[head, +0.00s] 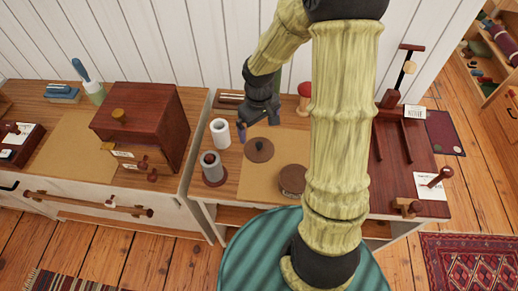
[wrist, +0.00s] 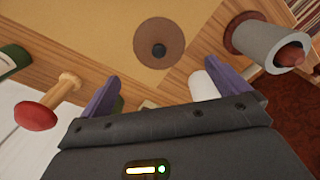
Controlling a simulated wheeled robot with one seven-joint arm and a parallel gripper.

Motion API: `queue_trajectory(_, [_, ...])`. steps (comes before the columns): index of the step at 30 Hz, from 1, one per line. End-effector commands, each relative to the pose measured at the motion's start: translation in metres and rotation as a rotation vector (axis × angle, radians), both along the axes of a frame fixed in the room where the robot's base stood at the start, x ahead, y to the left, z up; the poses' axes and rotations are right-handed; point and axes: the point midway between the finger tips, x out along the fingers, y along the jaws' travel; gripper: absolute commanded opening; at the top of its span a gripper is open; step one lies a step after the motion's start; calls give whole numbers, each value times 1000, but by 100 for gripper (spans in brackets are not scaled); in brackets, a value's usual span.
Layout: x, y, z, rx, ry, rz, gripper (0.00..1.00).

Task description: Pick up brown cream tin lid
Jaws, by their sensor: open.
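The brown lid (head: 259,150), a flat round disc with a dark knob in its middle, lies on the tan mat (head: 258,181). It also shows in the wrist view (wrist: 159,30), ahead of the fingers. A round brown tin (head: 292,180) with a paler side sits on the mat to the right of the lid, partly behind my arm in the head view. My gripper (head: 257,127) is open and empty, with its purple fingers apart (wrist: 165,88). It hangs above and behind the lid, apart from it.
A white cylinder (head: 220,133) and a grey cup with a reddish core (head: 213,169) stand left of the lid. A red-topped wooden peg (head: 304,92) stands behind. A dark red wooden box (head: 150,120) is further left. A dark wooden stand (head: 395,120) is right of my arm.

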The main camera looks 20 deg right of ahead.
Motion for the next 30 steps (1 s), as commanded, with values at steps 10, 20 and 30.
queue_trajectory(10, [0,0,-49,1,1,1,100])
queue_trajectory(20, [0,0,-51,0,0,0,100])
queue_trajectory(30, [3,0,-91,0,4,1,100])
